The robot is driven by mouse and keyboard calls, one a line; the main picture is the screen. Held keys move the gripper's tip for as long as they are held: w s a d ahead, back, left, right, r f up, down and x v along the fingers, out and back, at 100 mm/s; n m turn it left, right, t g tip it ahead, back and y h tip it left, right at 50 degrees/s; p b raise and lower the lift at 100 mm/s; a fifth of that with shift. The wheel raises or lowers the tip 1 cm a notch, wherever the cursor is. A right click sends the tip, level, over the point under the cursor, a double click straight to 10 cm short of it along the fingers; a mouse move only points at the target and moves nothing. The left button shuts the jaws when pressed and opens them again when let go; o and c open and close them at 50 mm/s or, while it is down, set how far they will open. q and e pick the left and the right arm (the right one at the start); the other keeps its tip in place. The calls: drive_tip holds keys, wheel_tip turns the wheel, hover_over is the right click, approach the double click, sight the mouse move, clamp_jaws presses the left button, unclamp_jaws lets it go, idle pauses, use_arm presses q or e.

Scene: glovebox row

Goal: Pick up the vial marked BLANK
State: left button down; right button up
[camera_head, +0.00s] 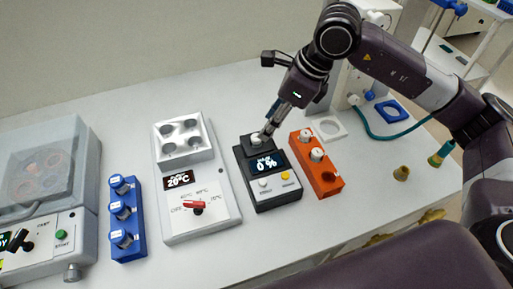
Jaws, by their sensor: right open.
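My right gripper (268,130) reaches down from the upper right. It is open, with its fingertips at the top of the black meter (278,198), close to a white cap-like part (256,139) there. I cannot tell whether it touches that part. An orange rack (326,180) to the right of the meter holds white-capped vials, one nearer the back (305,135) and one in front (317,154). A blue rack (128,222) at the left holds several blue-and-white vials (119,184). No BLANK marking is readable on any vial. My left gripper is out of view.
The meter display reads 0 %. A white heater block (220,200) showing 20°C, with a red knob, stands left of it. A lidded grey machine (40,180) is at far left. Bare bench lies in front.

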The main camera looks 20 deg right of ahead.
sight(256, 144)
drive_tip(key=p+x, duration=0.1)
drive_tip(key=x, duration=0.2)
drive_tip(key=p+x, duration=0.1)
drive_tip(key=x, duration=0.2)
drive_tip(key=shift+w+a+f+p, duration=0.1)
drive_tip(key=shift+w+p, duration=0.2)
drive_tip(key=shift+f, duration=0.3)
drive_tip(key=shift+c, duration=0.5)
clamp_jaws()
